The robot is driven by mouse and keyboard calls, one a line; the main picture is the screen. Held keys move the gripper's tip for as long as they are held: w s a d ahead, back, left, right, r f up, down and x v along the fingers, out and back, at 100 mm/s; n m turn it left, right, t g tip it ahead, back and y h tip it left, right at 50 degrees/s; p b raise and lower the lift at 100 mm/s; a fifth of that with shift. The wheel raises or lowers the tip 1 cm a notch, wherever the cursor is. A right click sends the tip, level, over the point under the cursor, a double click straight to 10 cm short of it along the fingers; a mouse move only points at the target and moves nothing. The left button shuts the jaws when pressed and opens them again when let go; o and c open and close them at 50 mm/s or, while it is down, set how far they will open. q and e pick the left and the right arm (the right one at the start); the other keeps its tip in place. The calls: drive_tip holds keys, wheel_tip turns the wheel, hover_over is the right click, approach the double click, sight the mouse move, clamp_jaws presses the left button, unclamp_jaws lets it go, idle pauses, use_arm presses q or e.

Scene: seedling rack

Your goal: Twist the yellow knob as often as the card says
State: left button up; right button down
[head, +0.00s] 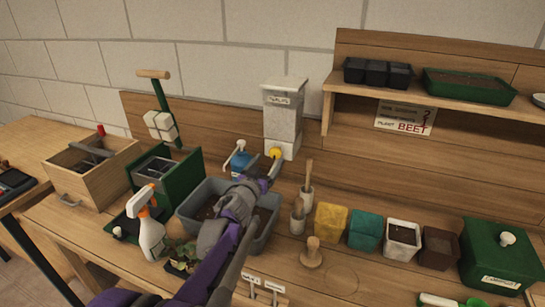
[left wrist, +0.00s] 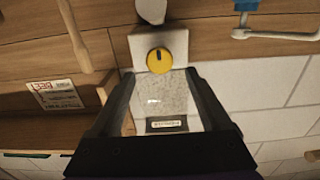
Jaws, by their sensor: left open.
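The yellow knob (head: 276,153) sits low on the front of a pale grey dispenser (head: 283,112) against the back board. In the left wrist view, which is upside down, the knob (left wrist: 159,60) is round with a short dark mark. The card (head: 405,117) hangs under the shelf; it reads "BEET" in red, with a red figure that looks like 2 above it; the smaller lines are hard to read. My left gripper (head: 262,167) is open and empty just in front of the knob, apart from it. Its fingers (left wrist: 158,90) frame the dispenser's front. My right gripper is out of view.
A white spray bottle (head: 151,237) stands at front left. Wooden-handled tools (head: 307,190) stand right of the knob. Coloured pots (head: 331,222) line the right side.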

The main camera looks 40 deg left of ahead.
sight(275, 153)
use_arm(q)
drive_tip(key=shift+x, duration=2.1)
clamp_jaws()
